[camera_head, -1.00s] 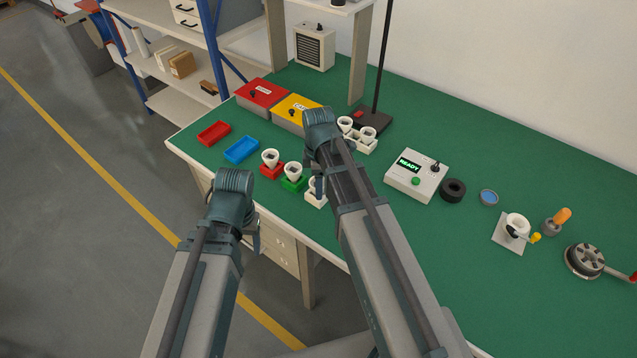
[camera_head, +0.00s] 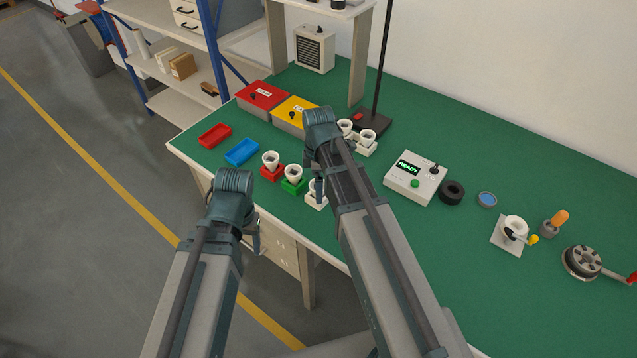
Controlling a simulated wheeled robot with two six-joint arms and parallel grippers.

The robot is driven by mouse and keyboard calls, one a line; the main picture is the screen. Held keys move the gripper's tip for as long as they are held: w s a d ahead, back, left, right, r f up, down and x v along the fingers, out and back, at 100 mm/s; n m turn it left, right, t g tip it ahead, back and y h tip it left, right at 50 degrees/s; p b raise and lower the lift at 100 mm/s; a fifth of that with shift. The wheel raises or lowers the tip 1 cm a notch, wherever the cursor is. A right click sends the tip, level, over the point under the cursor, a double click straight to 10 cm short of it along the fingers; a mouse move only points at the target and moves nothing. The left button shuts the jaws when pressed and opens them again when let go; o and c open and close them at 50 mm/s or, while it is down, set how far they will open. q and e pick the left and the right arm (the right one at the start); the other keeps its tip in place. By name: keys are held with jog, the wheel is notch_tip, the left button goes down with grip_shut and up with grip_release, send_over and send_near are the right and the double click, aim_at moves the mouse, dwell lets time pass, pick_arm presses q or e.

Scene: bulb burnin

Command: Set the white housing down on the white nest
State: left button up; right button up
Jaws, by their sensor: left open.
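The white nest (camera_head: 316,203) stands near the table's front edge, right of the green nest. My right gripper (camera_head: 319,190) hangs in front of it and hides much of it. A sliver of white shows beside that gripper; I cannot tell whether this is the white housing or whether it is held. A white-topped housing (camera_head: 271,158) stands in the red nest (camera_head: 271,174), and another (camera_head: 293,172) stands in the green nest (camera_head: 293,187). My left gripper (camera_head: 258,241) is open and empty, low before the table's front edge, apart from the nests.
Red (camera_head: 214,135) and blue (camera_head: 241,151) trays lie at the left. Red and yellow bins stand behind. A double white holder (camera_head: 368,151) with two housings is partly behind my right arm. A tester (camera_head: 415,178) reads READY.

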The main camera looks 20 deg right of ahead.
notch_tip(320, 180, up, 13)
jog(key=p, duration=1.2)
jog(key=shift+f, duration=0.15)
jog(key=s+a+m+h, duration=0.1)
jog(key=s+a+m, duration=0.9)
jog(key=s, duration=0.4)
jog(key=shift+s+a+f+m+b, duration=0.15)
jog(key=shift+a+f+m+b, duration=0.2)
jog(key=shift+m, duration=0.45)
